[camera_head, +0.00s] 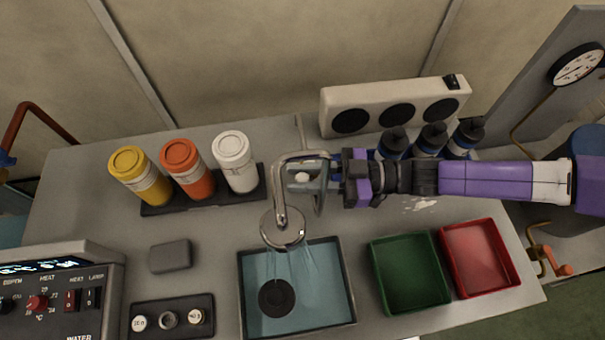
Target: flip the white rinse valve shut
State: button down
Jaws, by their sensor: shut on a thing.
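The chrome rinse faucet (281,190) arches over the blue basin (343,270), and water streams from its round head into the basin. My gripper (303,177) reaches in from the right at the faucet's neck. Its fingers are shut on a small white piece, the white rinse valve (302,177), beside the faucet pipe. The fingers and the pipe hide much of the valve, so its exact angle cannot be told.
Yellow (139,175), orange (187,168) and white (235,161) cylinders stand in a dark rack on the left. A grey three-fan unit (370,96) and dark bottles (432,138) stand behind my arm. Green (410,272) and red (479,258) trays sit right of the basin.

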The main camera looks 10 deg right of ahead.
jog(key=shift+w+a+r+m+t+p, duration=0.1)
jog(key=shift+a+m+t+p, duration=0.1)
jog(key=shift+m+t+p, duration=0.3)
jog(key=shift+a+r+m+t+p, duration=0.15)
jog(key=shift+m+t+p, duration=0.15)
jog(key=shift+t+p, duration=0.4)
jog(key=shift+w+a+f+m+t+h+p, duration=0.2)
jog(key=shift+m+t+h+p, duration=0.15)
jog(key=shift+t, duration=0.15)
jog(key=shift+w+a+f+m+t+h+p, duration=0.15)
jog(key=shift+m+t+h+p, duration=0.15)
jog(key=shift+t, duration=0.2)
jog(key=shift+r, duration=0.1)
jog(key=c, duration=1.2)
grip_release()
jog(key=shift+s+g+b, duration=0.15)
jog(key=shift+g+b, duration=0.15)
jog(key=shift+b, duration=0.1)
